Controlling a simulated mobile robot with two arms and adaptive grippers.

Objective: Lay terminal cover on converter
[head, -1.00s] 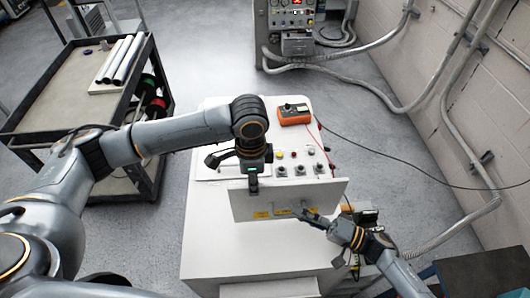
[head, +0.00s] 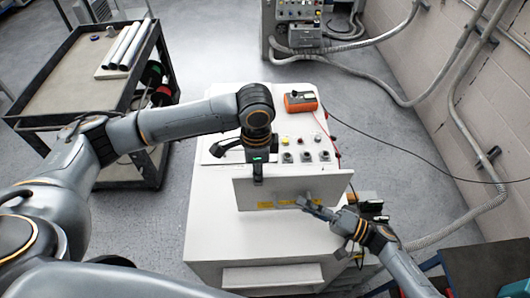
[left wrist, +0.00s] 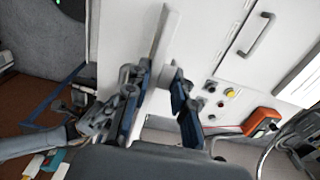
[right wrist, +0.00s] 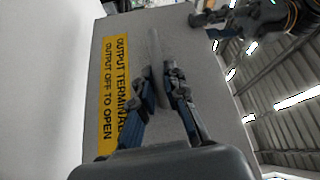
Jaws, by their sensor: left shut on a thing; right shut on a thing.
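The terminal cover (head: 290,192) is a flat light grey panel with yellow labels, held upright and slightly tilted above the front part of the white converter (head: 215,225). My left gripper (head: 258,180) is shut on the cover's upper edge; the left wrist view shows the panel (left wrist: 163,50) edge-on between its fingers. My right gripper (head: 306,203) is shut on a part on the cover's front face; the right wrist view shows a thin upright piece between its fingers, beside the yellow label (right wrist: 112,95). The cover hides part of the converter top. I cannot tell whether its lower edge touches the converter.
An orange meter (head: 300,102) with cables lies at the converter's back right, behind several knobs (head: 306,156). A dark cart (head: 75,75) with white tubes stands at left. Conduits run along the right wall.

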